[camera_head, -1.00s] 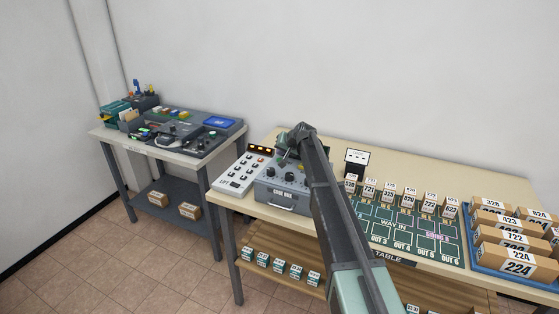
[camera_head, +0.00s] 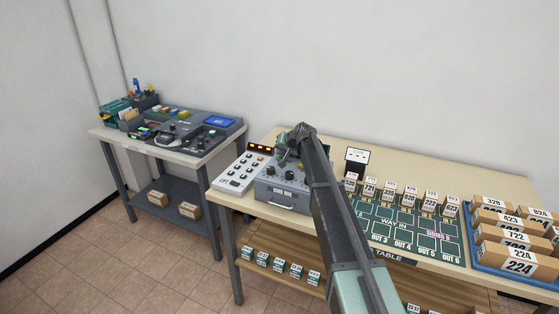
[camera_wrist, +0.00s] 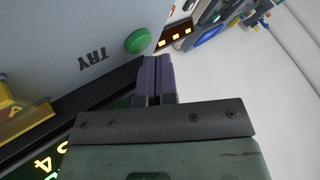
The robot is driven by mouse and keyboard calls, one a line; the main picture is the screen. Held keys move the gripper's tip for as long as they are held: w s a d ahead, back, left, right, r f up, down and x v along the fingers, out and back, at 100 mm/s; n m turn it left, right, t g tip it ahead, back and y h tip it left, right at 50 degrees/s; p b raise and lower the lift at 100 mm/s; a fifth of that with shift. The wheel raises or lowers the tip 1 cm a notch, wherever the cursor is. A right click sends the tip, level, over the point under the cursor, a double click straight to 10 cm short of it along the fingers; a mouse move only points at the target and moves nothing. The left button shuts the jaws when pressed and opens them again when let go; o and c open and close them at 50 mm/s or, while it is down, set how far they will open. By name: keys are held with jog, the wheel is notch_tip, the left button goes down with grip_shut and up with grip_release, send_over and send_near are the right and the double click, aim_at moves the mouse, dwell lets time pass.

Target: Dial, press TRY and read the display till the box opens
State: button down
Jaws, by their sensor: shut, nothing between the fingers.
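The grey box (camera_head: 284,192) stands on the long table, with dark round dials and a handle on its front. In the wrist view a green round button (camera_wrist: 138,40) sits on a grey face beside the word TRY (camera_wrist: 93,60). My gripper (camera_wrist: 151,62) is shut and empty, its fingertips just below the button; I cannot tell if they touch it. In the head view my gripper (camera_head: 286,156) is over the back of the box, partly hidden by my arm. A dark display (camera_head: 261,149) with several amber lights stands behind the box; its lights show in the wrist view (camera_wrist: 175,35), too small to read.
A white panel with buttons (camera_head: 240,173) lies left of the box. A white card (camera_head: 357,157) and several numbered small boxes (camera_head: 411,195) stand to the right by a green mat (camera_head: 404,227). A blue tray (camera_head: 487,262) holds cartons. A side table (camera_head: 134,150) stands left.

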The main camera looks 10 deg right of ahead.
aim_at(281, 158)
jog(key=shift+f+b, duration=0.35)
jog(key=shift+f, duration=0.15)
dwell(0.6)
jog(key=shift+r, duration=0.15)
jog(key=shift+r+p, duration=0.7)
jog(key=shift+p, duration=0.15)
notch_tip(281, 158, up, 5)
jog(key=p, duration=0.5)
jog(key=shift+r, duration=0.1)
